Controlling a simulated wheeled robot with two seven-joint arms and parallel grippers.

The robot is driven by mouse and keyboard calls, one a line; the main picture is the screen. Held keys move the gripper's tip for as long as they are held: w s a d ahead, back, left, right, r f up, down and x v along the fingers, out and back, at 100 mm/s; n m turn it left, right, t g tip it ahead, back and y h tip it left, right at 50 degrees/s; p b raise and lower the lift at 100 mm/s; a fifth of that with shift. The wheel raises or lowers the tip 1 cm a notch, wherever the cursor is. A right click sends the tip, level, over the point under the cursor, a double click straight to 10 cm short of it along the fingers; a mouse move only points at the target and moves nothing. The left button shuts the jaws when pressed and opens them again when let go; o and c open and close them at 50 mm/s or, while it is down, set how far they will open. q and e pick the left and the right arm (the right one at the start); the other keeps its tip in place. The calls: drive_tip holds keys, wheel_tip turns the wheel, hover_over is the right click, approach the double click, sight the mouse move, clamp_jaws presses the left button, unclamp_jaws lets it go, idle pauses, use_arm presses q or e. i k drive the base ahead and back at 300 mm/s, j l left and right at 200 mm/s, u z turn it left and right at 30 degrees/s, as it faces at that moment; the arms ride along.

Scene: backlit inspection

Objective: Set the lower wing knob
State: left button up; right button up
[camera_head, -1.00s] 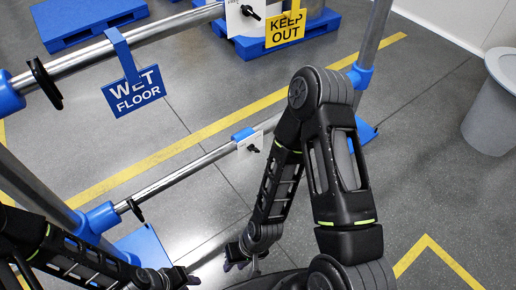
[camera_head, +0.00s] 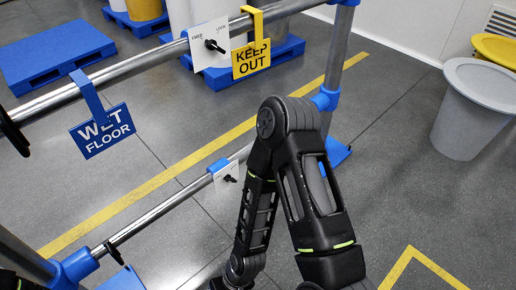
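The lower wing knob (camera_head: 229,178) is a small black knob on a white plate (camera_head: 226,171) that hangs from the lower rail (camera_head: 160,210) by a blue clip. It is too small for me to read its setting or any marks. My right arm stands just right of it, and its wrist reaches down to the bottom edge. Only a dark bit of my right gripper (camera_head: 218,284) shows there, well below the knob and apart from it; its fingers are cut off.
A blue WET FLOOR sign (camera_head: 102,132) and a yellow KEEP OUT sign (camera_head: 251,60) hang there. A grey bin (camera_head: 472,110) stands at right.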

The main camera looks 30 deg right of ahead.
sight(228, 178)
drive_tip(key=i+l+z, duration=0.35)
drive_tip(key=l, duration=0.25)
drive_tip(key=i+l+z, duration=0.35)
drive_tip(key=l, duration=0.2)
